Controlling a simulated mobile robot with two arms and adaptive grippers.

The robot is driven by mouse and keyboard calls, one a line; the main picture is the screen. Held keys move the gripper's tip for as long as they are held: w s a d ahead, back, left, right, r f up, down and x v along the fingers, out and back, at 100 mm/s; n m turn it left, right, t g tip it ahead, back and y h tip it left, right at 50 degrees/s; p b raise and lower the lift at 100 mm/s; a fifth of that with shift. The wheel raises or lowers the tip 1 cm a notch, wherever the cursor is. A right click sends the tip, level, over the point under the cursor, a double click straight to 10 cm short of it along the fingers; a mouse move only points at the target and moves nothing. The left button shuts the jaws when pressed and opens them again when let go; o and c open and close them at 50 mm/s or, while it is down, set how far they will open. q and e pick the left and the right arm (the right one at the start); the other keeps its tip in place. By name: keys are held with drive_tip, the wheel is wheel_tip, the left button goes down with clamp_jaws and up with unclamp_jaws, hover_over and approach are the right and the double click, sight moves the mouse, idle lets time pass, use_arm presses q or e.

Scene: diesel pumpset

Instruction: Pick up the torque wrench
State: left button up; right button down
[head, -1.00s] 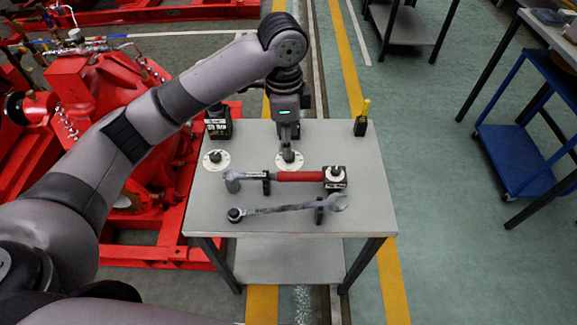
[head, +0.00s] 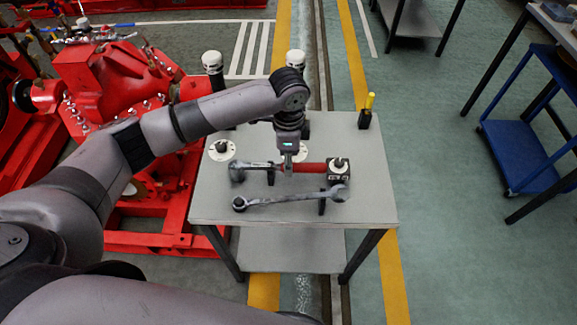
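The torque wrench (head: 310,168) has a red handle and a grey metal shaft. It lies crosswise on the grey table (head: 370,205), with its head at the left, on a small dark support, and its handle end at a black block. My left gripper (head: 288,168) points down at the wrench, where the grey shaft meets the red handle, and hides that part. Whether its fingers are open, or touch the wrench, cannot be told. My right gripper is not in view.
A grey combination wrench (head: 285,199) lies on supports in front of the torque wrench. Two black tools with white tops (head: 212,62) stand at the table's back. A yellow-handled tool (head: 368,108) stands back right. A white disc (head: 222,150) lies left. The table's right front is clear.

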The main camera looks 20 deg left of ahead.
use_arm(q)
drive_tip(key=f, duration=0.4)
drive_tip(key=shift+w+p, duration=0.25)
drive_tip(key=shift+p, duration=0.05)
drive_tip(key=shift+c, duration=0.3)
clamp_jaws()
idle(0.4)
